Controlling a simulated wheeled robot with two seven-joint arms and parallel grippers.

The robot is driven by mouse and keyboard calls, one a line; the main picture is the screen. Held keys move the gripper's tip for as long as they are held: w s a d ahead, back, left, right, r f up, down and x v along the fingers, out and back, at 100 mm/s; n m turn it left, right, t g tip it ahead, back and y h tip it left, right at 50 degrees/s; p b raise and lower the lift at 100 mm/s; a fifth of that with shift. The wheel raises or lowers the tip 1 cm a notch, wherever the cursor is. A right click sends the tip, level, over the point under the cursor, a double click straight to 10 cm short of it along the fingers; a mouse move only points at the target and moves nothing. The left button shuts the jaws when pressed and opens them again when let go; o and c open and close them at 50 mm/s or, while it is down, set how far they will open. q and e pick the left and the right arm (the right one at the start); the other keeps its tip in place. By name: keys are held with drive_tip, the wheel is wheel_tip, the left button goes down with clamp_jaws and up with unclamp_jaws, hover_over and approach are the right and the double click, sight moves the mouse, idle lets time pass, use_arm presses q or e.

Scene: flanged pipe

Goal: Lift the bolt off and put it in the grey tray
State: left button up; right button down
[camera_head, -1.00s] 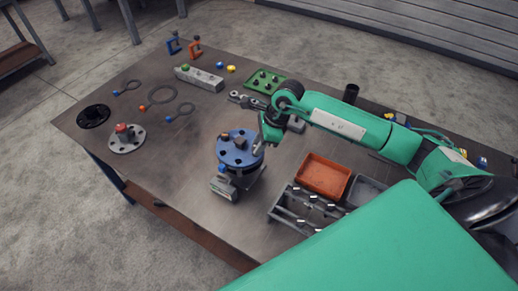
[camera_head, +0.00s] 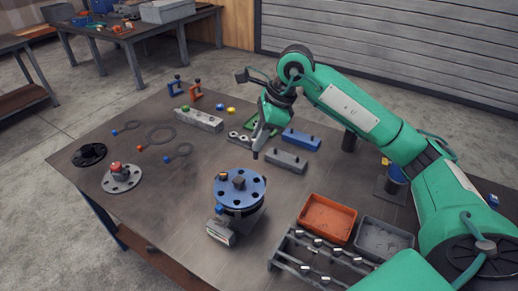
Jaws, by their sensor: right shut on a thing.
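My right gripper (camera_head: 258,146) points down above the table, behind and to the right of the blue flange (camera_head: 254,196), and is clear of it. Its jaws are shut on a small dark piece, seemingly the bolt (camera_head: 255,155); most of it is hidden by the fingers. The blue flange sits on its grey stand, with open holes around the rim, a dark block in the middle and a small blue piece at its left edge. The grey tray (camera_head: 384,239) is at the right, beside the orange tray, and looks empty. My left gripper is out of view.
A black cylinder (camera_head: 349,140) stands at the back right.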

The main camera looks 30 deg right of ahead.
drive_tip(key=shift+r, duration=0.45)
drive_tip(key=shift+r+p, duration=1.3)
drive_tip(key=shift+r, duration=1.2)
